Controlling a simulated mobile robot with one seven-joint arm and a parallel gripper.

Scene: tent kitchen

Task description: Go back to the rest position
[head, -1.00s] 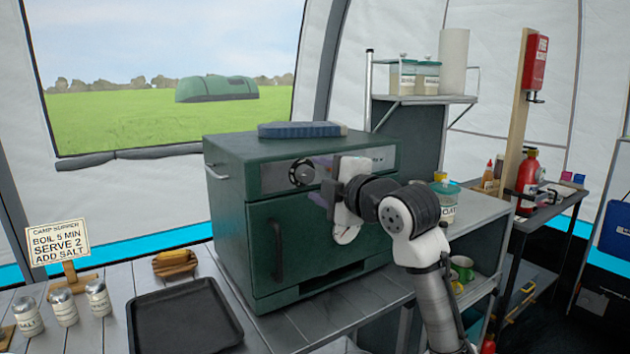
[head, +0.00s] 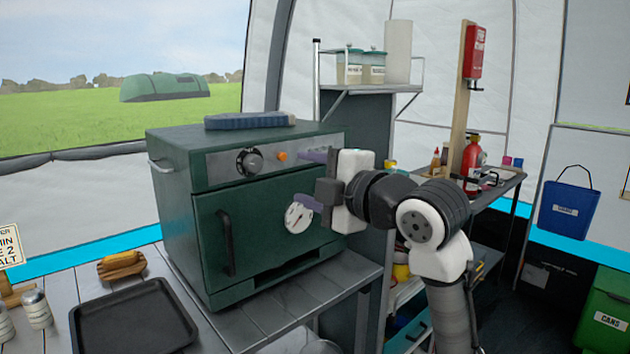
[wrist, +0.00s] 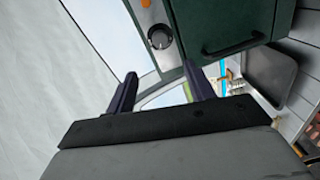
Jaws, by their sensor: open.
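My gripper (head: 310,180) is open and empty in the head view, in front of the right part of the green oven (head: 175,190). Its two purple fingers are spread one above the other and point left toward the oven front. In the wrist view my gripper (wrist: 160,90) shows both fingers apart with nothing between them. The oven door is shut, with a dark handle (head: 228,243) on its left and a round dial gauge (head: 298,217). A knob (head: 249,161) and an orange light (head: 282,156) sit above the door. The knob also shows in the wrist view (wrist: 160,38).
A black tray (head: 130,318), a yellow item on a wooden board (head: 122,266) and shakers (head: 37,308) are on the table left of the oven. A blue case (head: 249,120) lies on the oven. A shelf unit (head: 352,140) stands behind my arm. A blue bucket (head: 565,208) is at right.

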